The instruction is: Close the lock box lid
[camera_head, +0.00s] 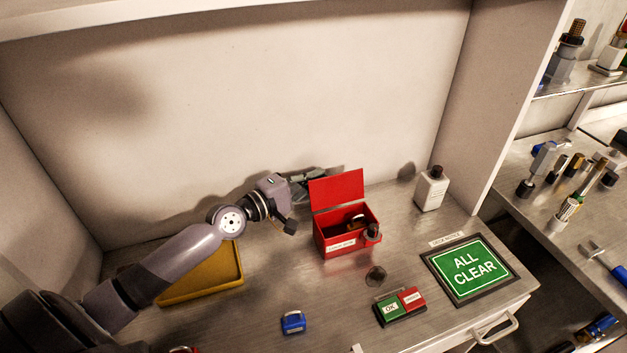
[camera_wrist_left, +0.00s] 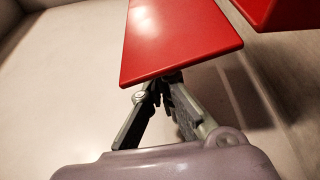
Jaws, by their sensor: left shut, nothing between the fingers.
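The red lock box (camera_head: 340,239) stands on the metal bench in the head view, with dark items inside. Its red lid (camera_head: 337,191) stands open, raised at the back of the box. My left gripper (camera_head: 318,174) is behind the lid at its upper left, and its fingertips are partly hidden by the lid. In the left wrist view the left gripper (camera_wrist_left: 163,84) is shut and empty, with its tips at the near edge of the lid (camera_wrist_left: 175,38). I cannot tell whether they touch it. My right gripper is not in view.
A yellow tray (camera_head: 207,277) lies left of the box under my left arm. A blue padlock (camera_head: 293,322), an OK button box (camera_head: 400,306) and an ALL CLEAR sign (camera_head: 468,268) are in front. A white bottle (camera_head: 431,190) stands right. The back wall is close behind the lid.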

